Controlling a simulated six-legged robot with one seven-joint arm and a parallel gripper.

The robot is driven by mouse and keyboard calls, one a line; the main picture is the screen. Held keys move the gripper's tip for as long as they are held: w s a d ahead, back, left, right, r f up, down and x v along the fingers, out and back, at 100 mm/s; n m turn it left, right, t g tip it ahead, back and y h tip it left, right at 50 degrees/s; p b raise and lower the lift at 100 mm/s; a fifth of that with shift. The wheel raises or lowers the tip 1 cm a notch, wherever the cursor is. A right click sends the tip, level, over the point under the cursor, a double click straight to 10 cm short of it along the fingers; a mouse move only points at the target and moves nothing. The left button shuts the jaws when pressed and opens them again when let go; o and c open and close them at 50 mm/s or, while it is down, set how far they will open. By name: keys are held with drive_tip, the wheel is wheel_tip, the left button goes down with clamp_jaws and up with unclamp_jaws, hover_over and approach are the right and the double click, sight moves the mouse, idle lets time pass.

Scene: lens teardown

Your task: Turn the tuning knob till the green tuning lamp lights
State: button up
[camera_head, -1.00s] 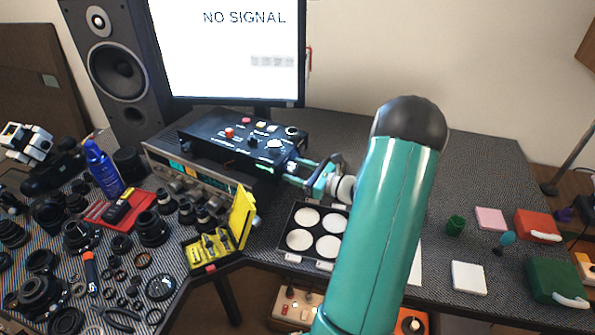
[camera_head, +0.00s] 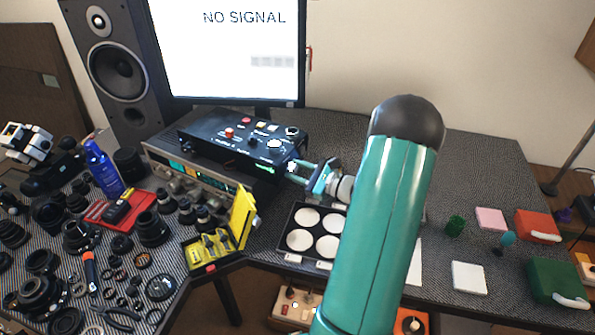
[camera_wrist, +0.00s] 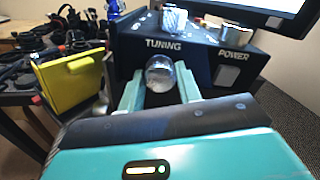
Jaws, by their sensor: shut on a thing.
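My fingers partly hide the box's front.
The silver receiver (camera_head: 165,160), an open yellow case (camera_head: 243,215) and a tray of white discs (camera_head: 292,256) are close by. Lens parts crowd the left.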

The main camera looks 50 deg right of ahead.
drive_tip(key=shift+n, duration=1.3)
drive_tip(key=o, duration=1)
drive_tip(key=shift+s, duration=0.1)
drive_tip(key=v, duration=1.3)
drive_tip(key=shift+s, duration=0.3)
drive_tip(key=shift+d, duration=0.1)
